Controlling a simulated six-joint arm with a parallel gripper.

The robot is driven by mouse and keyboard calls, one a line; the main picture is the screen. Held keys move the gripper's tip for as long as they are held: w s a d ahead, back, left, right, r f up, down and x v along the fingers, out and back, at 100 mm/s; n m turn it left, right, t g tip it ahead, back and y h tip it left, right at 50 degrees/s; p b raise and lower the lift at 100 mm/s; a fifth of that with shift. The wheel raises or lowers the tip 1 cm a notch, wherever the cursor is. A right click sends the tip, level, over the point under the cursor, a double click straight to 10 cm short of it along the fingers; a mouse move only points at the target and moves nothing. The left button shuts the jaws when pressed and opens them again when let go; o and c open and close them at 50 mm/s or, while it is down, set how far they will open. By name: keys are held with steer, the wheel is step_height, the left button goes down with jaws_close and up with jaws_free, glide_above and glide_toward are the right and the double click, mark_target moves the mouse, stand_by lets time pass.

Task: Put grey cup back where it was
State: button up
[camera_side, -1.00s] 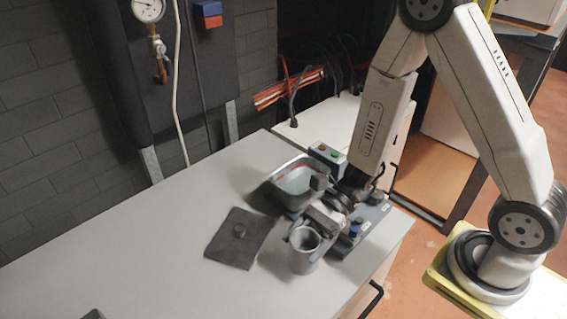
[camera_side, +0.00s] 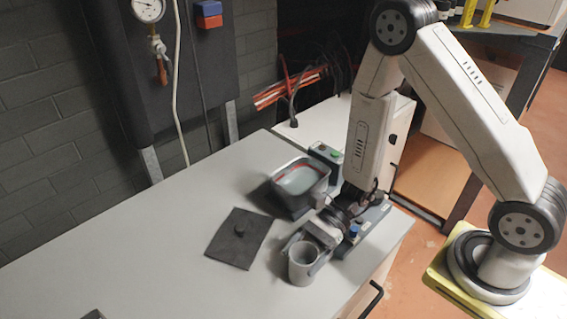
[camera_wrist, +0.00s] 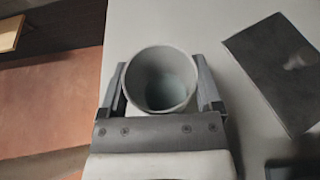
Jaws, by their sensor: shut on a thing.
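The grey cup (camera_side: 301,266) is upright at the front of the white worktop, near its right end. My gripper (camera_side: 308,258) is shut on the cup from its upper right side. In the wrist view the cup (camera_wrist: 160,80) sits between the two fingers of my gripper (camera_wrist: 163,88), with its open mouth facing the camera. The inside looks bluish at the bottom. I cannot tell for sure whether the cup's base touches the worktop.
A grey tub of pale liquid (camera_side: 300,180) stands behind the cup.

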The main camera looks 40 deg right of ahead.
steer(key=shift+f, duration=0.25)
steer(key=o, duration=1.3)
steer(key=shift+c, duration=0.2)
steer(key=shift+r, duration=0.15)
steer(key=shift+d+r, duration=0.2)
steer(key=shift+d, duration=0.2)
steer(key=shift+v, duration=5.55)
